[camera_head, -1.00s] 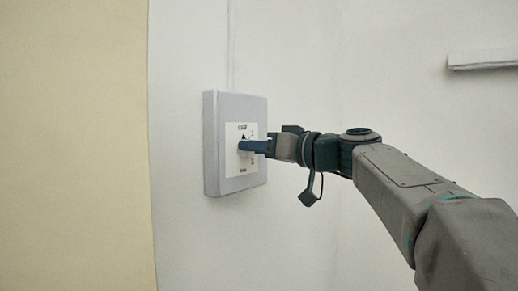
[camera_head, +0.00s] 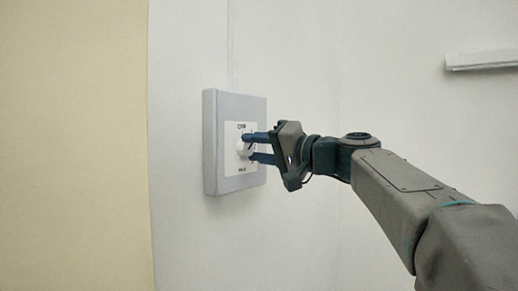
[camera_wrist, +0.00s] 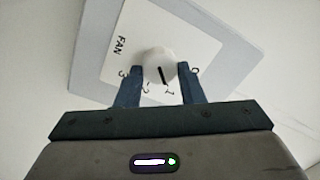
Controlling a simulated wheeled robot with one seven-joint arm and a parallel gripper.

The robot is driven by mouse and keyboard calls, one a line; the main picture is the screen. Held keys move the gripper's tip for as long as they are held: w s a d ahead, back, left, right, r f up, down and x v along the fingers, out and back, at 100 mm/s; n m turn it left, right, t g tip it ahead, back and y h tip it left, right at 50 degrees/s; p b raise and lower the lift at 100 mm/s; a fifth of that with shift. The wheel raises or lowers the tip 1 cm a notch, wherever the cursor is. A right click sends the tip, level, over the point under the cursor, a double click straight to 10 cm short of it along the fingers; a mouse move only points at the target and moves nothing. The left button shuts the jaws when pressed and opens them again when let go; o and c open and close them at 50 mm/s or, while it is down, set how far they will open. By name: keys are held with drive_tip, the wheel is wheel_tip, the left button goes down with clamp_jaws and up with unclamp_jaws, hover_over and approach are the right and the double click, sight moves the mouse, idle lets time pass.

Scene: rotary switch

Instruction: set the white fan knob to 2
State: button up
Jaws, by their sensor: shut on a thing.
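The white fan knob (camera_head: 242,148) sits on a pale label plate on a grey wall box (camera_head: 213,145). In the wrist view the round knob (camera_wrist: 158,61) has a black pointer line. The line aims down and slightly right, nearer the 1 than the 2. The marks 3, 2, 1 and 0 run around the knob's lower side, partly close to my fingers. My gripper (camera_head: 258,146) is shut on the knob, with one blue finger on each side. The fingers also show in the wrist view (camera_wrist: 162,68). The head view shows them one above the other.
The box hangs on a white wall, beside a cream surface (camera_head: 75,145) at the left. A thin white ledge (camera_head: 485,60) is on the wall at the upper right. The wall around the box is clear.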

drive_tip(key=m+p, duration=0.1)
drive_tip(key=m, duration=0.3)
drive_tip(key=shift+a+m, duration=0.1)
drive_tip(key=shift+m, duration=0.3)
drive_tip(key=shift+m+t+p, duration=0.3)
drive_tip(key=shift+m+p, duration=0.2)
drive_tip(key=shift+m, duration=1.5)
drive_tip(key=shift+f, duration=0.1)
drive_tip(key=o, duration=1)
drive_tip(key=r+v, duration=0.1)
drive_tip(key=v, duration=1.2)
drive_tip(key=shift+s+d+f, duration=0.35)
drive_tip(key=shift+f, duration=0.05)
